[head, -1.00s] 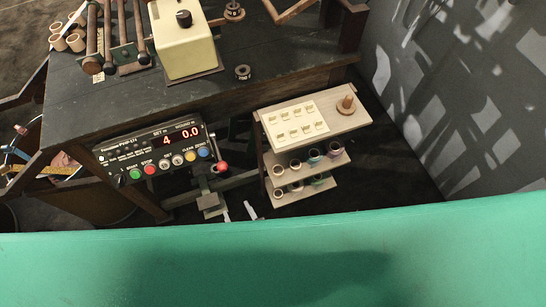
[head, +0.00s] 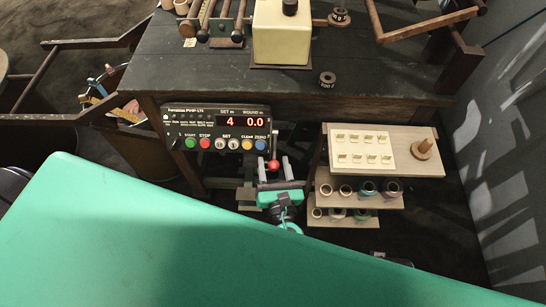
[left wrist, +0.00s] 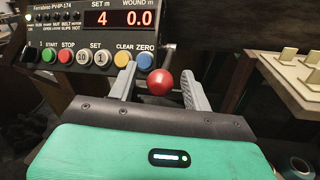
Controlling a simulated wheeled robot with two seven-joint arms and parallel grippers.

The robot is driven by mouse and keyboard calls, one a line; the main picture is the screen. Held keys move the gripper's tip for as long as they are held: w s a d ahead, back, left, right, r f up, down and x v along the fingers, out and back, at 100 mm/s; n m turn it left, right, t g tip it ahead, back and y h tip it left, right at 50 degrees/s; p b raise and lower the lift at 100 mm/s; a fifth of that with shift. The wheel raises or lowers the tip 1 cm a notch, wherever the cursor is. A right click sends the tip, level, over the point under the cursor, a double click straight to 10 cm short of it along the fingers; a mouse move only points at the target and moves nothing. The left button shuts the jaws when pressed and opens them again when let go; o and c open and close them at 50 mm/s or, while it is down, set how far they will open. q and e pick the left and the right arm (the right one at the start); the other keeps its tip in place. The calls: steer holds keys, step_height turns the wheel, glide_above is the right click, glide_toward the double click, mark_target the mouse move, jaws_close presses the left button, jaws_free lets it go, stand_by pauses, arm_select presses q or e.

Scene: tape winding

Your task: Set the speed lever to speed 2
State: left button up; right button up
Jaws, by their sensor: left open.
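The speed lever's red ball knob (head: 273,165) is at the right end of the control panel (head: 217,128), below its blue ZERO button. The panel display reads 4 and 0.0. In the left wrist view the red knob (left wrist: 160,82) sits between the two grey fingers of my left gripper (left wrist: 163,85), with gaps on both sides. My left gripper (head: 274,168) is open in the head view, its fingers pointing up on either side of the knob. The lever's speed marks cannot be read. My right gripper is not in view.
A wooden shelf rack (head: 432,167) with a white card and several tape rolls stands to the right. The dark bench (head: 180,75) above carries a cream box (head: 282,35). A black ring (head: 327,79) lies near its front edge.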

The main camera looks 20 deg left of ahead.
mark_target(274, 149)
arm_select(q)
steer(key=shift+x, duration=1.2)
jaws_close()
